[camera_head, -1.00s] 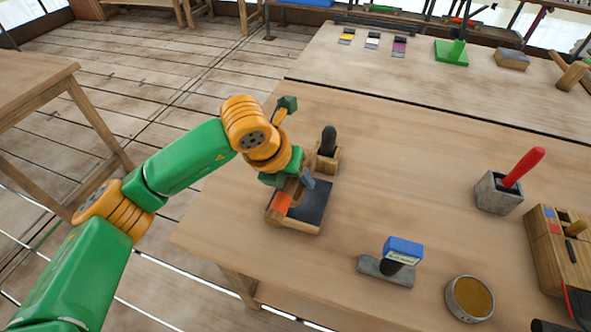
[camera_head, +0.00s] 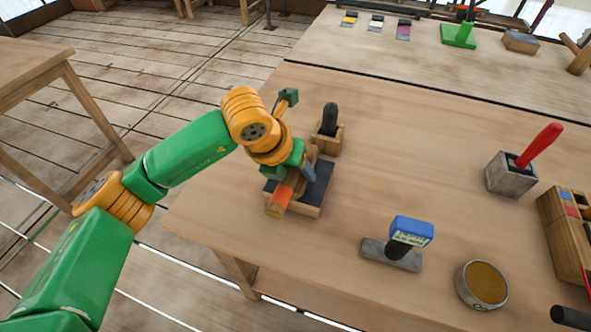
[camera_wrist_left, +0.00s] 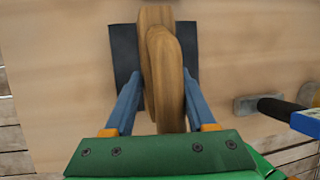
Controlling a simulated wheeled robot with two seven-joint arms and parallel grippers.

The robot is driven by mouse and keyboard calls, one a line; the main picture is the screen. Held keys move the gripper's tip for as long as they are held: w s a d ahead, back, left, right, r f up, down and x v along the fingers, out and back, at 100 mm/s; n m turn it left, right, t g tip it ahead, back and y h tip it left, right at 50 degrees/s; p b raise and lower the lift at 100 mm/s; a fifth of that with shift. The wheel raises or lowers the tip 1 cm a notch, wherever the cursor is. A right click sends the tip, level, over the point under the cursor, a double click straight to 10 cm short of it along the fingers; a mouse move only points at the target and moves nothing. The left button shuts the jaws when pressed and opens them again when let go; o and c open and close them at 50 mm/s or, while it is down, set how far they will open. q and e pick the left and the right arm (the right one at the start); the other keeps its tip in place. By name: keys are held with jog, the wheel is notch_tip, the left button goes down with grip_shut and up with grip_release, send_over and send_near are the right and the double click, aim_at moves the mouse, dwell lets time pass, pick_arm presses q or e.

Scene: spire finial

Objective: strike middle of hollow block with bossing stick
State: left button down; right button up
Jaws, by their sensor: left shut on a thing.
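The bossing stick (camera_wrist_left: 166,85) is wooden and held between the two blue fingers of my left gripper (camera_wrist_left: 160,95). In the head view its orange end (camera_head: 279,201) points toward the near table edge. My left gripper (camera_head: 306,172) is shut on it, above the wooden block (camera_head: 305,211) that bears a dark sheet (camera_head: 317,183). The dark sheet also shows in the left wrist view (camera_wrist_left: 124,50), on both sides of the stick. The stick and gripper hide the block's middle, so I cannot tell whether the stick touches it. My right gripper is not in view.
A small wooden holder (camera_head: 325,145) with a dark-handled tool stands just behind the block. A blue-topped tool (camera_head: 412,230), a round tin (camera_head: 482,285) and a grey holder (camera_head: 511,178) with a red handle stand to the right. The table between them is clear.

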pick_arm(q)
jog(key=shift+r, duration=0.15)
notch_tip(320, 180, up, 4)
jog(key=p, duration=0.2)
jog(key=shift+r+p, duration=0.15)
jog(key=shift+p, duration=0.25)
jog(key=shift+f+b, duration=0.45)
jog(key=shift+b, duration=0.3)
jog(key=shift+r, duration=0.1)
